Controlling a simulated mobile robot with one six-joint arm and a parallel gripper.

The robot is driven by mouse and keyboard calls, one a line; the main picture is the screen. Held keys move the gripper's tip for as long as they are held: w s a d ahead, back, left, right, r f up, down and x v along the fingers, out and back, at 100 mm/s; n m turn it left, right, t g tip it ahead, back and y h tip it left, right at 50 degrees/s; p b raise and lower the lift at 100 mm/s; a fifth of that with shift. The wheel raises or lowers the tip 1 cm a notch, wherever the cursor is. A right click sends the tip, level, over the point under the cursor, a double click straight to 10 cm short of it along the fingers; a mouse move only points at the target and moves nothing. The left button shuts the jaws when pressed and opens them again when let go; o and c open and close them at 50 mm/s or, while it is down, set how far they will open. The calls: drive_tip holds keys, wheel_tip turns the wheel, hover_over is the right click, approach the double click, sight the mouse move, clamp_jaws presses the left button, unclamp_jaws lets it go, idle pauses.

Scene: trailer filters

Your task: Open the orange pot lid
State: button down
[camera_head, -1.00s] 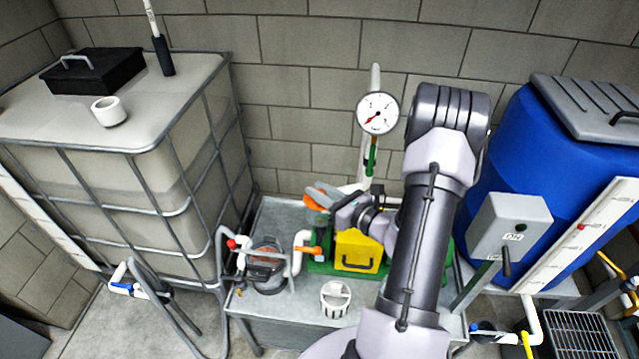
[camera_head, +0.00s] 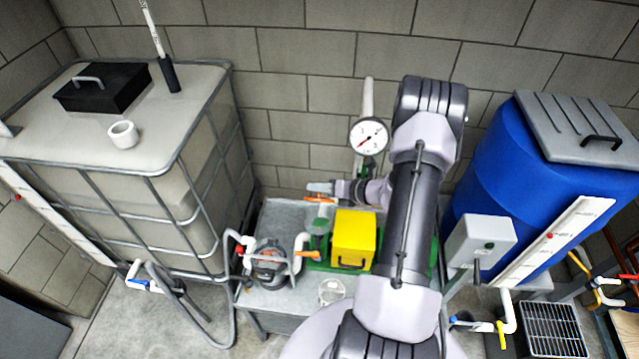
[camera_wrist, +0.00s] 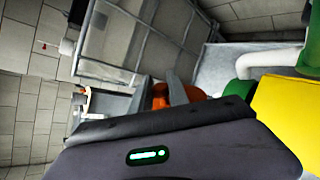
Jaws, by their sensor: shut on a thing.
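My gripper (camera_head: 320,188) reaches in from the right, behind the yellow box, and is shut on the orange lid (camera_head: 320,200). The lid shows as a thin orange strip under the fingers in the head view. In the wrist view the orange lid (camera_wrist: 160,96) sits between the two grey fingers (camera_wrist: 160,90). The green pot (camera_head: 319,228) stands below the gripper, left of the yellow box. The lid appears above the pot's top; I cannot tell whether they still touch.
A yellow box (camera_head: 353,238) stands just right of the pot. A pump with white pipe (camera_head: 268,262) is at the left on the grey table (camera_head: 285,215). A pressure gauge (camera_head: 369,136) stands behind. A caged tank (camera_head: 185,195) and a blue barrel (camera_head: 520,180) flank the table.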

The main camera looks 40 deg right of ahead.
drive_tip(key=shift+w+d, duration=0.1)
idle(0.5)
drive_tip(key=c, duration=1.3)
unclamp_jaws()
drive_tip(key=shift+o, duration=0.2)
drive_tip(key=p+v, duration=0.2)
drive_tip(key=v, duration=1.5)
drive_tip(key=shift+d+r, duration=0.2)
drive_tip(key=shift+r, duration=0.05)
